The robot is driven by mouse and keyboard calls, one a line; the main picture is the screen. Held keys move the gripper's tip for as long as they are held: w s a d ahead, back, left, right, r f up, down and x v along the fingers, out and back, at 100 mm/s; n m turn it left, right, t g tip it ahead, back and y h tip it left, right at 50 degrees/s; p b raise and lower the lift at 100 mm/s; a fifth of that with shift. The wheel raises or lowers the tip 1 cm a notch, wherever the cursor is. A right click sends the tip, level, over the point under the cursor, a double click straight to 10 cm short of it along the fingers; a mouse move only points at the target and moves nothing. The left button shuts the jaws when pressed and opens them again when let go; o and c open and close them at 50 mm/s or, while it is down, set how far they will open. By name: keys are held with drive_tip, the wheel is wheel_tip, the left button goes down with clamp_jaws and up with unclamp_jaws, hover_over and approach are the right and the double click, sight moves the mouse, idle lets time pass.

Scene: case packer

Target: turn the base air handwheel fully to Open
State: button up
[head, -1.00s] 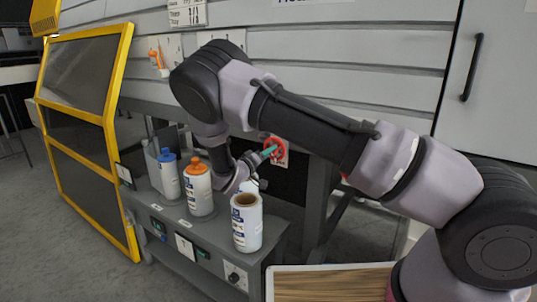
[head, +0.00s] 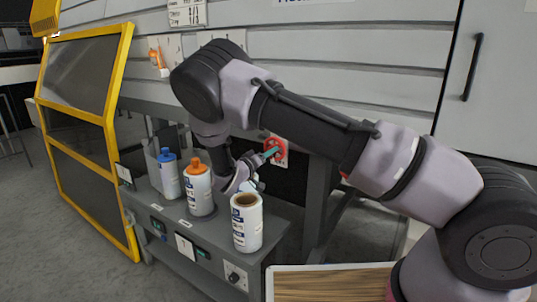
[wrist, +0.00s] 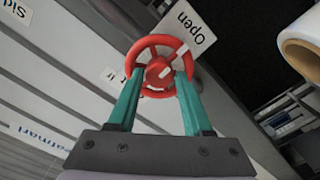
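The red base air handwheel (wrist: 158,70) is in the middle of the wrist view, facing the camera. An "Open" label (wrist: 188,28) shows upside down beyond its upper right rim. A partly hidden label (wrist: 113,78), with only its last letters readable, is at its left. My gripper (wrist: 160,78) has its two green fingers on opposite sides of the rim, and they look to be touching it. In the head view the handwheel (head: 275,147) sits low on the machine, with my gripper (head: 268,154) against it from the left. The far finger contact is hidden there.
A blue-capped bottle (head: 168,176), an orange-capped bottle (head: 199,190) and an open-topped white roll (head: 246,225) stand on the grey ledge (head: 273,228) close to my wrist. A yellow-framed guard (head: 118,150) stands at the left. A wooden board (head: 330,284) is in front.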

drive_tip(key=shift+o, duration=1.1)
drive_tip(key=v, duration=1)
drive_tip(key=shift+s+a, duration=0.25)
drive_tip(key=shift+s, duration=0.1)
